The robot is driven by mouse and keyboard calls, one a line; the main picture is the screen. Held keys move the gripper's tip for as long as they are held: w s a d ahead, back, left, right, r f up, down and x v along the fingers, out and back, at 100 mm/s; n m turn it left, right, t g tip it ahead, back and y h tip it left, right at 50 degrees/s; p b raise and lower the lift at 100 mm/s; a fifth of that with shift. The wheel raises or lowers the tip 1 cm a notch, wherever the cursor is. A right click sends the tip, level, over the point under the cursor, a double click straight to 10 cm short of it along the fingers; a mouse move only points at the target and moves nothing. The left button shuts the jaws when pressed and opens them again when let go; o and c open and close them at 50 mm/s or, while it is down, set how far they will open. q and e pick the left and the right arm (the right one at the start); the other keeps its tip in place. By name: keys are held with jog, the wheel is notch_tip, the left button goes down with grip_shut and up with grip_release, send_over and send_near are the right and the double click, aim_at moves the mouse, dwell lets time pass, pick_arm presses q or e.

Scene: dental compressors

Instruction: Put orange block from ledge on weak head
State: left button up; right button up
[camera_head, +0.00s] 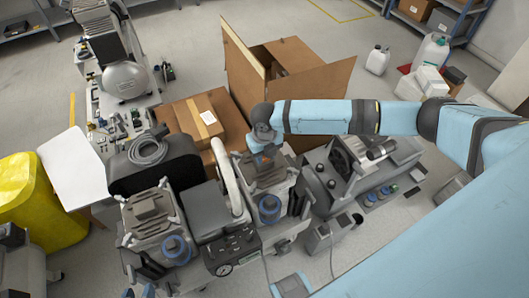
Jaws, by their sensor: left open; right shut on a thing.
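Two grey compressor heads stand side by side on the machine in the middle: a left head (150,215) and a right head (265,175), each with a blue round part in front. My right arm reaches in from the right. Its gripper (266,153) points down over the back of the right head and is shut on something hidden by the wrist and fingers. I cannot make out the orange block anywhere; I cannot tell which head is the weak one. My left gripper is not in view; only light-blue parts of mine show at the bottom edge.
A white curved hose (226,175) rises between the heads. A black case with a coiled grey hose (147,148) stands behind the left head. Cardboard boxes (203,118) stand behind. Another compressor unit (365,165) is on the right, a yellow bin (35,200) on the left.

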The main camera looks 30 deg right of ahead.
dwell(0.4)
jog(key=shift+f+p, duration=0.1)
jog(key=shift+p, duration=0.2)
dwell(0.4)
jog(key=o, duration=0.7)
jog(key=shift+o, duration=1.4)
jog(key=o, duration=0.5)
